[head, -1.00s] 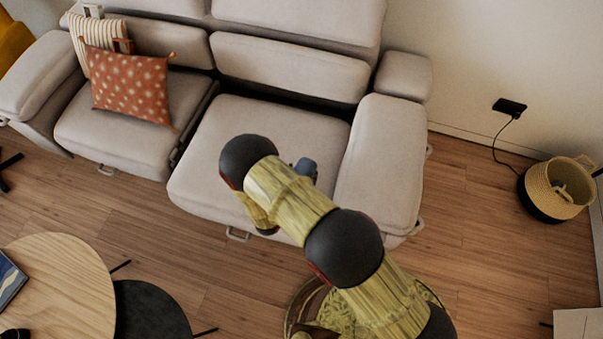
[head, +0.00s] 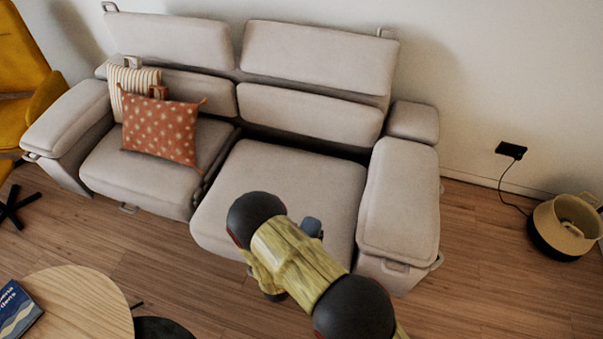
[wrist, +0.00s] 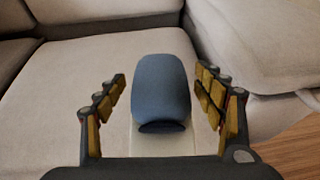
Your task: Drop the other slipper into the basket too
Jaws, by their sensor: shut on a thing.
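A blue-grey slipper (wrist: 162,88) with a dark opening at its near end is between the fingers of my gripper (wrist: 160,95) in the wrist view. My gripper is shut on it, above the pale sofa seat. In the head view only a small part of the slipper (head: 311,227) shows past my arm, which hides the fingers. The woven basket (head: 556,236), tan above and dark below, stands on the floor at the far right, well away from my gripper. Something small shows inside it, too unclear to name.
The grey sofa (head: 395,215) has a broad armrest between my gripper and the basket. A patterned orange cushion (head: 160,130) lies on its left seat. A round wooden table (head: 85,305) is at lower left. Wooden floor (head: 490,250) lies clear before the basket.

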